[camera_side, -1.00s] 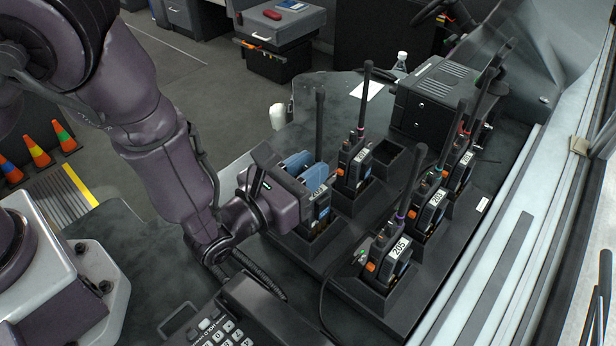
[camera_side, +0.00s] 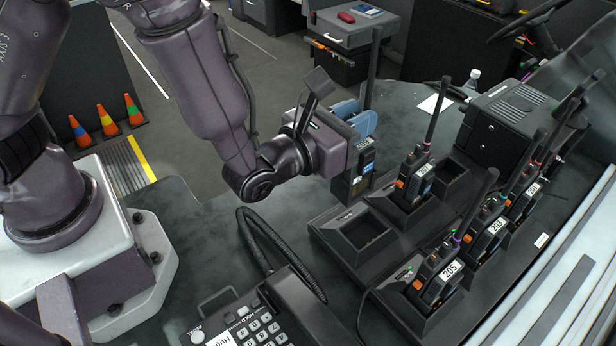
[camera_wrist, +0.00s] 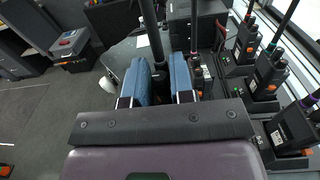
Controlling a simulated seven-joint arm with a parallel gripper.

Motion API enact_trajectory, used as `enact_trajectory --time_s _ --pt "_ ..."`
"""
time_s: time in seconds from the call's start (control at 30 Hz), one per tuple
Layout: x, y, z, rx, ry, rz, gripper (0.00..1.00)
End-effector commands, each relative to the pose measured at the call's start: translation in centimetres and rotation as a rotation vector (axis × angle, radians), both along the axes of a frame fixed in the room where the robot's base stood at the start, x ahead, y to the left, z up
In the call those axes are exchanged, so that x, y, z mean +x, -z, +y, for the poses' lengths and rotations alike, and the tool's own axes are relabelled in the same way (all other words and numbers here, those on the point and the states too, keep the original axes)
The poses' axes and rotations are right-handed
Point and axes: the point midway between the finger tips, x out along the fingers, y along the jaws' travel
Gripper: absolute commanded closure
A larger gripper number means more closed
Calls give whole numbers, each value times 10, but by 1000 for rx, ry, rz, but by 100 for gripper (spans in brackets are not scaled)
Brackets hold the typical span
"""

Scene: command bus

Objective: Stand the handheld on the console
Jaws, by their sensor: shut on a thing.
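My gripper (camera_side: 358,117), with blue finger pads, is shut on a dark handheld radio (camera_side: 362,170) with a long antenna. The handheld is about upright, its lower end above an empty charger pocket (camera_side: 364,241) and clear of it. In the wrist view the pads of my gripper (camera_wrist: 160,84) close on the handheld from both sides; its antenna (camera_wrist: 152,30) rises between them, and the rest of its body is mostly hidden. The dark console top (camera_side: 195,228) is bare to the left of the charger bank.
A desk phone (camera_side: 240,322) with a coiled cord is in front. A black box unit (camera_side: 505,125), paper and a bottle are behind.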

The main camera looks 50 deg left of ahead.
Motion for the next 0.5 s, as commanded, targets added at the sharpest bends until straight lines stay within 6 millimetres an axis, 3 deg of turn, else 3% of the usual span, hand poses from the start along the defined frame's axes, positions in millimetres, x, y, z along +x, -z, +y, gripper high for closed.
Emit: enact_trajectory --time_s 0.3,0.5 --pt "-9 20 102 3 -254 -2 100" --pt "-19 19 135 0 -345 -4 100"
